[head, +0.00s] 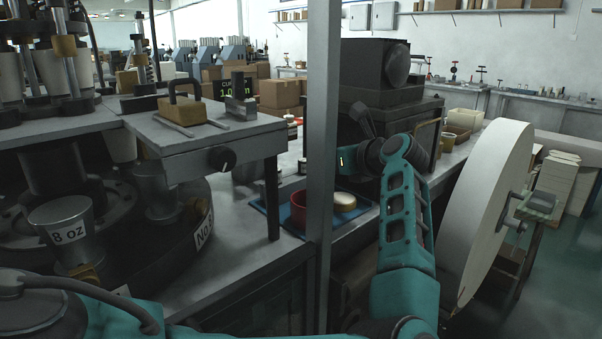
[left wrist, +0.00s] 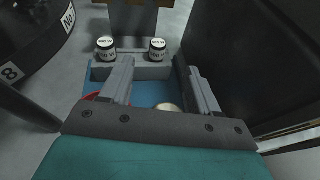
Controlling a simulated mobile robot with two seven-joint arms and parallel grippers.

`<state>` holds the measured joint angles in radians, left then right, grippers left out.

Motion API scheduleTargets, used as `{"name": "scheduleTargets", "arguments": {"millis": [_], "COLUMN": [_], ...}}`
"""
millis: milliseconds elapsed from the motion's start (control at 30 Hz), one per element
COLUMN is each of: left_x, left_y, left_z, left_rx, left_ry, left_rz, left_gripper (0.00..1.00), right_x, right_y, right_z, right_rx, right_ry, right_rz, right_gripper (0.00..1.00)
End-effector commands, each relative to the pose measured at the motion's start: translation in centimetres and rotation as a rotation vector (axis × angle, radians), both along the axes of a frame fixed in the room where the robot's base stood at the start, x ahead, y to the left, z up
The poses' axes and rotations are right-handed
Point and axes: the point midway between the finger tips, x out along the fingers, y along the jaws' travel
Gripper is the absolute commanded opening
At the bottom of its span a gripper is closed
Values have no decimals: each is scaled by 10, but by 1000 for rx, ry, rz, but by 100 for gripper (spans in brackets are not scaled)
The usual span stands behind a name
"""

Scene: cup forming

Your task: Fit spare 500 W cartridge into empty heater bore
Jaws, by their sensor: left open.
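My left gripper (left wrist: 155,66) is open in the left wrist view, its two grey fingers spread above a blue mat (left wrist: 146,92). Two small dark cylinders with white labelled tops, one on the left (left wrist: 106,48) and one on the right (left wrist: 157,49), stand just beyond the fingertips by a grey block (left wrist: 140,72). Their print is too small to read. Nothing is seen held between the fingers. In the head view my left arm reaches up at the centre, but its fingers are not clear. I cannot identify the spare cartridge or the heater bore for certain. My right gripper is out of view.
A grey post (head: 321,130) stands before the bench. The blue mat holds a red pot (head: 299,207) and a pale round piece (head: 344,201). A dark machine (head: 375,75) rises behind my arm, a large white reel (head: 487,210) stands right, and a cup-forming turret (head: 75,215) fills the left.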

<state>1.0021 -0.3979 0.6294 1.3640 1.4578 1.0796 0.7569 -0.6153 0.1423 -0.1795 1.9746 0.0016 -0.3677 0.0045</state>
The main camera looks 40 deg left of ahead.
Motion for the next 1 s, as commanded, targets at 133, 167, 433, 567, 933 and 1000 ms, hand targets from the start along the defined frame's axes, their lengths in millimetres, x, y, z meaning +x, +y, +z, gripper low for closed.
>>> {"name": "scheduleTargets", "arguments": {"millis": [133,167,433,567,933,1000], "left_x": [4,5,12,16,22,22], "left_y": [2,5,33,42,67,73], "left_z": [-3,-4,-14,-18,-28,-30], "left_rx": [-45,-45,-41,-43,-38,-39], "left_ry": [-19,-20,-21,-21,-18,-16], "left_rz": [3,2,5,-1,0,1], "left_gripper": [61,61,61,61,61,61], "right_x": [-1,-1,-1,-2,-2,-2], "right_y": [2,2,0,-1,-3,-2], "right_z": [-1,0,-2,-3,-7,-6], "right_rx": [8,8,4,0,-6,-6], "right_ry": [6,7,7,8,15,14], "right_rz": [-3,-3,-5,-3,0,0], "right_gripper": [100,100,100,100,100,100]}}
